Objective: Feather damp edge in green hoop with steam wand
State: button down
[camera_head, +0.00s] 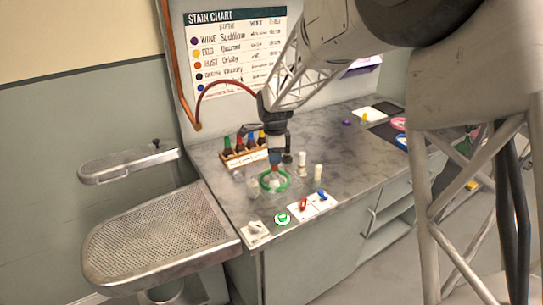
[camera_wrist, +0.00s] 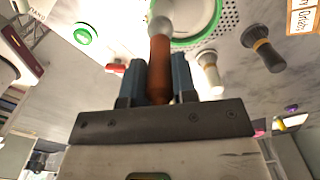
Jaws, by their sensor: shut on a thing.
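The green hoop (camera_head: 286,185) lies on the grey worktop, below my gripper. In the wrist view its green rim (camera_wrist: 211,30) surrounds a pale surface at the top of the picture. My gripper (camera_head: 275,160) points down over the hoop, its blue fingers (camera_wrist: 160,80) shut on a brown handle with a rounded grey head, apparently the steam wand (camera_wrist: 160,50). The head overlaps the hoop's near-left part in the wrist view. I cannot tell whether it touches the fabric. No damp edge can be made out.
A wooden rack (camera_head: 245,156) of coloured bottles stands behind the hoop. Two pale upright pieces (camera_head: 318,172) stand to its right. In front lie a small green ring (camera_head: 282,218), a red piece (camera_head: 303,204) and a blue piece (camera_head: 321,194). A perforated board (camera_head: 160,235) is at left.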

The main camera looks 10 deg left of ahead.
jog(key=shift+w+d, duration=0.1)
jog(key=shift+d, duration=0.45)
jog(key=shift+w+d, duration=0.1)
jog(key=shift+w+d, duration=0.75)
dwell(0.4)
jog(key=shift+w, duration=0.15)
jog(key=shift+w+d, duration=0.2)
jog(key=shift+w, duration=0.85)
jog(key=shift+w, duration=0.15)
